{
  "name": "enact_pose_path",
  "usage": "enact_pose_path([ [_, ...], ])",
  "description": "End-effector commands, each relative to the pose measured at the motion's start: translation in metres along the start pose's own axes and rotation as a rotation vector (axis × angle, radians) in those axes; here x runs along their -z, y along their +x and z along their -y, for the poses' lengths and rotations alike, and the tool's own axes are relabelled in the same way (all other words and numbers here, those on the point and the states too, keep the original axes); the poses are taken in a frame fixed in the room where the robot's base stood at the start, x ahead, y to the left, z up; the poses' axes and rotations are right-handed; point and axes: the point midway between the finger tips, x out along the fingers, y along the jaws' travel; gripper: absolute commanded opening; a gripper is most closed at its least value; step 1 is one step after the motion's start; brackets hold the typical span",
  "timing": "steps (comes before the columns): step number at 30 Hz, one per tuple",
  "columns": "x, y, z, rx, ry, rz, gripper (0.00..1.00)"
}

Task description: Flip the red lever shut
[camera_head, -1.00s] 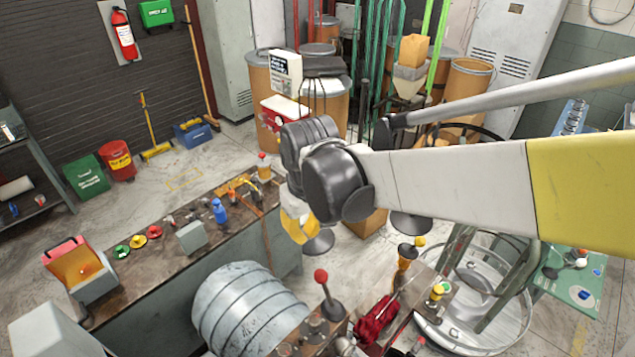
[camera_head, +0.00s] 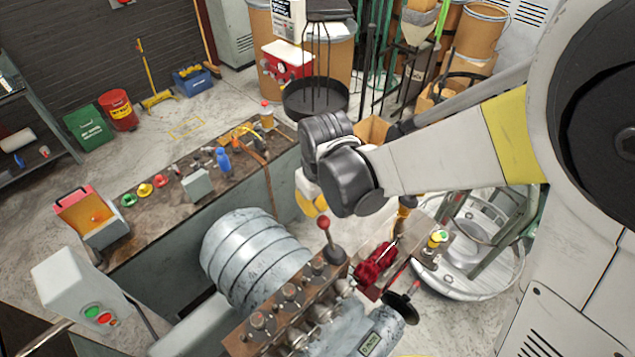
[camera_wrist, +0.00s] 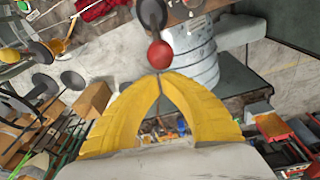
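The red lever is a dark upright stick with a red ball knob (camera_head: 323,223), on the machine in the lower middle of the head view. In the wrist view the red knob (camera_wrist: 160,54) is just beyond my fingertips. My gripper (camera_wrist: 160,77) has yellow fingers whose tips meet, with nothing seen between them. In the head view my gripper (camera_head: 318,207) hangs just above and behind the knob, partly hidden by my wrist. I cannot tell whether the fingertips touch the knob.
The lever stands beside a row of bolts on a brown block (camera_head: 290,305). A large grey ribbed cylinder (camera_head: 255,255) is to its left, and a red cloth-like object (camera_head: 376,264) is to its right. A workbench (camera_head: 160,222) with tools stands behind.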

Motion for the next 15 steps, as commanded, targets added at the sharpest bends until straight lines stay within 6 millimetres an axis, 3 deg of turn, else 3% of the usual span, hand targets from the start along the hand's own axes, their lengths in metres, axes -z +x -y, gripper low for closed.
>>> enact_pose_path([
  [15,-0.0066,-0.0054,-0.0014,0.012,0.005,-0.064,0.00],
])
